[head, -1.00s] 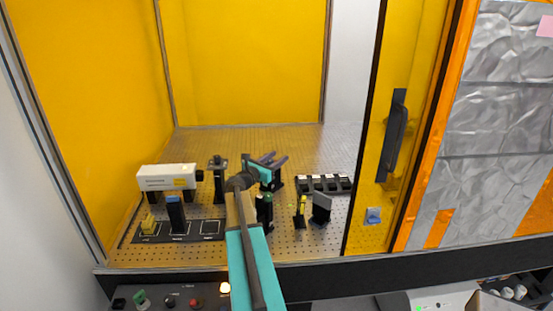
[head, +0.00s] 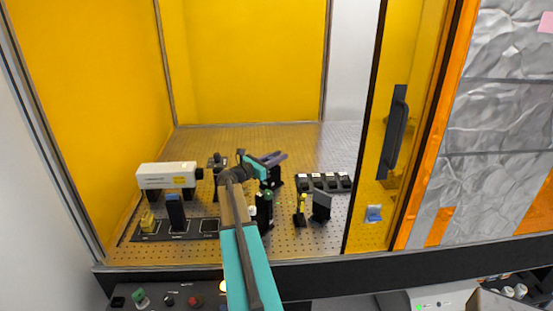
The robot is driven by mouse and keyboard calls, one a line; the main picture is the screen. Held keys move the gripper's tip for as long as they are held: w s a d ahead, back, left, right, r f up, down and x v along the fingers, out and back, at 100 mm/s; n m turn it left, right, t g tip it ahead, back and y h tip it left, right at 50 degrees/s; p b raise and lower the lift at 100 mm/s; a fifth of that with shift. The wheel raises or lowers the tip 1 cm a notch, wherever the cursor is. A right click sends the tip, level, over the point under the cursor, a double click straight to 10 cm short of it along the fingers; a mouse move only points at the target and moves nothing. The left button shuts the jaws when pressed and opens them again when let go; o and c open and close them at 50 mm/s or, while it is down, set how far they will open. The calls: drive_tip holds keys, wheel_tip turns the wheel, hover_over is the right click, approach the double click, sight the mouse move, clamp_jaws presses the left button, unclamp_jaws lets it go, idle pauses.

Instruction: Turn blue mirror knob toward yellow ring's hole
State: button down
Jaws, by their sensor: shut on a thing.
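My gripper (head: 283,157) is over the middle of the perforated optical table in the head view, its dark fingers together at a dark mount (head: 272,180). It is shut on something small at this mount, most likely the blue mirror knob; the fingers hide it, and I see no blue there. A small yellow piece on a dark stand (head: 302,205) is to the right and nearer; it may be the yellow ring, but its hole is too small to make out.
A white box-shaped laser (head: 165,175) stands at the left. A green-topped dark post (head: 266,205) is close to my arm. A tilted dark plate (head: 321,206) and a row of black blocks (head: 324,181) are at the right. A yellow door (head: 376,150) bounds the right side.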

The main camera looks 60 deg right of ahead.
drive_tip(key=shift+s+a+m+g+y, duration=0.1)
drive_tip(key=shift+s+m+g+y, duration=0.15)
drive_tip(key=shift+m+g, duration=0.35)
drive_tip(key=shift+s+m+g+y, duration=0.15)
drive_tip(key=shift+m+g+y, duration=0.25)
drive_tip(key=shift+g, duration=0.4)
drive_tip(key=c, duration=1.5)
unclamp_jaws()
drive_tip(key=shift+c, duration=0.2)
drive_tip(key=shift+r+b, duration=0.15)
drive_tip(key=shift+b, duration=0.2)
drive_tip(key=s+a+r+b, duration=0.2)
drive_tip(key=s+a+b, duration=0.1)
drive_tip(key=a, duration=0.3)
drive_tip(key=s+a+r+b, duration=0.2)
drive_tip(key=s+a+b, duration=0.1)
drive_tip(key=s+a, duration=0.3)
drive_tip(key=shift+a+r, duration=0.35)
drive_tip(key=shift+a, duration=0.35)
